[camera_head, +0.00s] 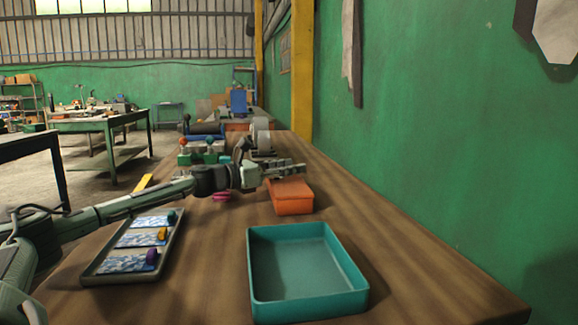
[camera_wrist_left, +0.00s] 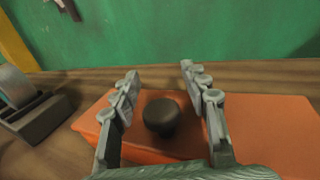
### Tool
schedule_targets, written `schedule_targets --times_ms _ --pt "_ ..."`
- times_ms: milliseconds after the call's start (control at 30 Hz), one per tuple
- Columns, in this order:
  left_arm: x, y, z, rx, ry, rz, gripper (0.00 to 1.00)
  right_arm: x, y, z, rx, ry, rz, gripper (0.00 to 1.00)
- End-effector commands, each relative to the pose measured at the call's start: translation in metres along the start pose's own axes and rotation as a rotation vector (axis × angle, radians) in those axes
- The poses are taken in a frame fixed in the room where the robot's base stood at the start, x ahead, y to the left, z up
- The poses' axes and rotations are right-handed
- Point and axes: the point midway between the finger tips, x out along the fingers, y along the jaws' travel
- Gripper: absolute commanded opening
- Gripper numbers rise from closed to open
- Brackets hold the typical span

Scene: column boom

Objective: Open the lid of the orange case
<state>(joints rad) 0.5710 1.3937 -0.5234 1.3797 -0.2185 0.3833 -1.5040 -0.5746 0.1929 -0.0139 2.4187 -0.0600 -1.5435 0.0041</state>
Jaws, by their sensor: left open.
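The orange case (camera_head: 292,203) stands on the wooden bench, right of centre, behind the teal bin. Its lid (camera_wrist_left: 262,128) looks shut and has a dark round knob (camera_wrist_left: 161,116) on top. My left gripper (camera_head: 292,168) reaches in from the left and is over the case. In the left wrist view the open fingers of the left gripper (camera_wrist_left: 160,72) stand on either side of the knob, with a gap visible on both sides. In the head view the gripper hides the knob. My right gripper is not in view.
An empty teal bin (camera_head: 256,290) stands in front of the case. A tray (camera_head: 92,272) with patterned panels and small coloured pieces lies at left. A small pink item (camera_head: 221,197) lies left of the case. A grey device (camera_head: 261,135) stands behind. The green wall (camera_head: 420,130) borders the bench on the right.

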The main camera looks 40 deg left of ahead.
Motion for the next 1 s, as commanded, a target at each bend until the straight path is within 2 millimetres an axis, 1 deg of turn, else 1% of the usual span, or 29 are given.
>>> schedule_targets --times_ms 200,233,500,567,600,1000 --pt "0.0001 0.0001 -0.0003 0.000 0.000 0.000 0.45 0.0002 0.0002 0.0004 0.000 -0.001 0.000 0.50" --pt "0.0000 0.0001 -0.0003 0.000 0.000 0.000 0.43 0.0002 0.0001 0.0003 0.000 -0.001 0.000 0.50" --pt "0.0000 0.0001 -0.0002 0.000 0.000 0.000 0.09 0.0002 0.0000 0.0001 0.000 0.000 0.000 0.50" --pt "0.0000 0.0001 -0.0002 0.000 0.000 0.000 0.02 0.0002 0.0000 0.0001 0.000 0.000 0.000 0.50" --pt "-0.0001 0.0001 -0.0003 0.000 0.000 0.000 0.00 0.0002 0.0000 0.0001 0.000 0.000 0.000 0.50" --pt "-0.0012 0.0003 0.0000 0.002 0.004 0.000 0.00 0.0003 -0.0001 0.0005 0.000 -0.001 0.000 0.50"
